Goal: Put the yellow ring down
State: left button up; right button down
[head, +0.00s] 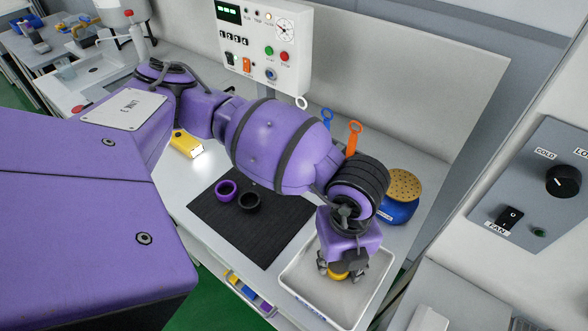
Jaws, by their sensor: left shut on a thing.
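My left gripper (341,269) points down over the white tray (374,292) at the front right of the table. It is shut on the yellow ring (338,276), of which only a part shows below the fingers. I cannot tell whether the ring touches the tray floor. My right gripper is not in view.
A purple ring (227,190) and a black ring (248,203) lie on the dark mat (265,233). A blue pot with a perforated tan top (400,208) stands behind the tray. Orange (354,137) and blue (326,117) tools stand near the back panel. A yellow device (186,144) lies left.

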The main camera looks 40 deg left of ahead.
pick_arm(q)
jog(key=shift+s+r, duration=0.15)
jog(key=shift+s, duration=0.05)
jog(key=shift+s+d, duration=0.15)
jog(key=shift+s, duration=0.15)
jog(key=o, duration=1.3)
jog(key=shift+w+f, duration=0.2)
jog(key=shift+f, duration=0.05)
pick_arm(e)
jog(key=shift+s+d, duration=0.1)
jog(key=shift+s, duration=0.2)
pick_arm(q)
jog(key=shift+r, duration=0.1)
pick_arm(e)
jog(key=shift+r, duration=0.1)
